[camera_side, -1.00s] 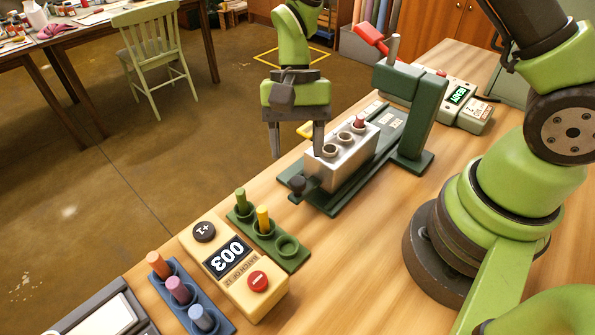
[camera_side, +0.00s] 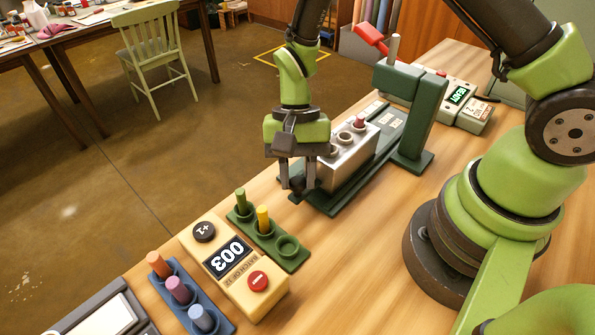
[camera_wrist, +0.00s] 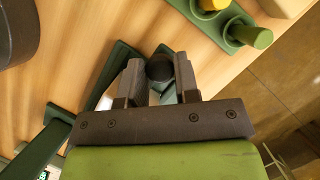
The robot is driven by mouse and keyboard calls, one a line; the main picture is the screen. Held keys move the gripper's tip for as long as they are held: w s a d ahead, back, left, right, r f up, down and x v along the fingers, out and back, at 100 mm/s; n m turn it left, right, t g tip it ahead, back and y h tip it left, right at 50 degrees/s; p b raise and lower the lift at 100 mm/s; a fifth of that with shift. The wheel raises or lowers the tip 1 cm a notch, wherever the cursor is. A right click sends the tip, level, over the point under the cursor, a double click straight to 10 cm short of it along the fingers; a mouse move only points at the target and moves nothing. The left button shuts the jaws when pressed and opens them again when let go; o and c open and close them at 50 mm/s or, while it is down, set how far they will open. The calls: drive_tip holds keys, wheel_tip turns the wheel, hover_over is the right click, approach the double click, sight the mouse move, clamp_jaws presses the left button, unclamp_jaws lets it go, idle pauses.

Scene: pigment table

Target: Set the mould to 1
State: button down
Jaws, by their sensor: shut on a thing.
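The mould (camera_side: 346,158) is a silver block with round wells in its top, sitting on a green slide base (camera_side: 333,207) under a green press (camera_side: 418,105). A red-topped piece (camera_side: 359,121) sits in its far well; the nearer wells look empty, though my gripper partly covers the nearest. A black knob stands at the near end of the slide. My gripper (camera_side: 297,186) is lowered over that end with its fingers shut on the black knob, which also shows between the fingers in the wrist view (camera_wrist: 159,69). Any position marks on the slide are hidden or too small to read.
A cream counter box (camera_side: 235,268) reading 003 stands in front. A green rack (camera_side: 293,261) holds a green and a yellow stick, with one empty ring. A blue rack (camera_side: 211,325) holds several sticks. A display unit (camera_side: 463,97) stands beyond the press.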

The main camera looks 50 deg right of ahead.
drive_tip(key=d, duration=0.8)
drive_tip(key=c, duration=0.9)
unclamp_jaws()
drive_tip(key=shift+o, duration=0.2)
drive_tip(key=v, duration=1)
